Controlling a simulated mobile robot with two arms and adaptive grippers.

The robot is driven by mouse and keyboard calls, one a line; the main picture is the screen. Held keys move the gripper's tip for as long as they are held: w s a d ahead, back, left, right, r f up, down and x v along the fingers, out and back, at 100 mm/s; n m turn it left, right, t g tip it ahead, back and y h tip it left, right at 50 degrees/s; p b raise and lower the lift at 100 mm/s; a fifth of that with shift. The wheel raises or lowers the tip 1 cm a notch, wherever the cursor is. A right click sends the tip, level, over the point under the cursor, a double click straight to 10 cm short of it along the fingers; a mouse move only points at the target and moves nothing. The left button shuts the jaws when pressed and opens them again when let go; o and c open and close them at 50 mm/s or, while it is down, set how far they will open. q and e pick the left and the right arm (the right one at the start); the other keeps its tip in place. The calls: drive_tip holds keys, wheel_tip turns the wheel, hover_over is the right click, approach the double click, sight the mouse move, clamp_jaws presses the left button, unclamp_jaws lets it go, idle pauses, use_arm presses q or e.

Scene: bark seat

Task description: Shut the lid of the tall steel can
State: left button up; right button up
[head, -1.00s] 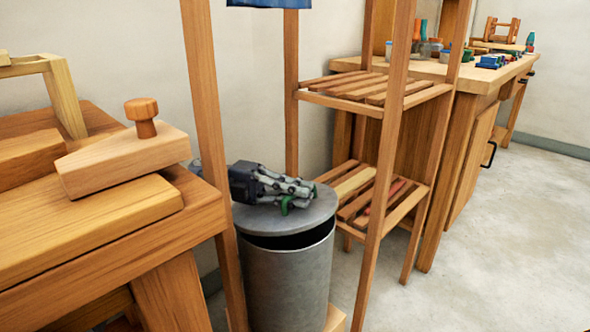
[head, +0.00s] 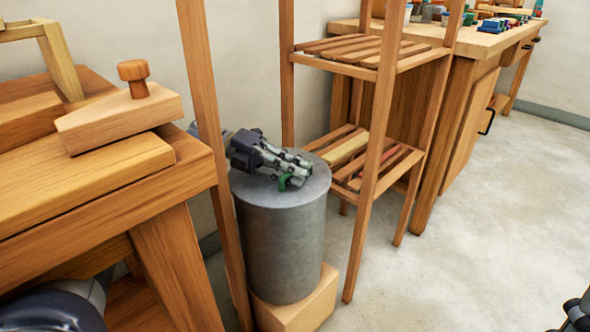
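The tall steel can (head: 283,250) stands upright on a wooden block, between the workbench and the slatted shelf. Its round grey lid (head: 313,192) lies flat across the top, and no dark gap shows under the visible front rim. My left gripper (head: 296,173) lies low over the lid, fingers pointing right, and seems to touch its top. Its fingers lie close to each other, but the angle hides whether they are fully shut. A dark part at the lower right edge, seemingly my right gripper (head: 575,315), is mostly cut off.
A wooden workbench (head: 110,235) with a knobbed wooden block (head: 120,115) is on the left. A shelf post (head: 212,150) stands just left of the can, in front of my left arm. The slatted shelf (head: 370,165) is close on the right. Open floor (head: 480,240) lies further right.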

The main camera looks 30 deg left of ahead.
use_arm(q)
drive_tip(key=shift+o, duration=0.4)
drive_tip(key=shift+a+f, duration=0.1)
drive_tip(key=shift+f, duration=0.1)
drive_tip(key=shift+a, duration=0.3)
drive_tip(key=v, duration=1.1)
drive_tip(key=shift+a, duration=0.1)
drive_tip(key=shift+w+r, duration=0.1)
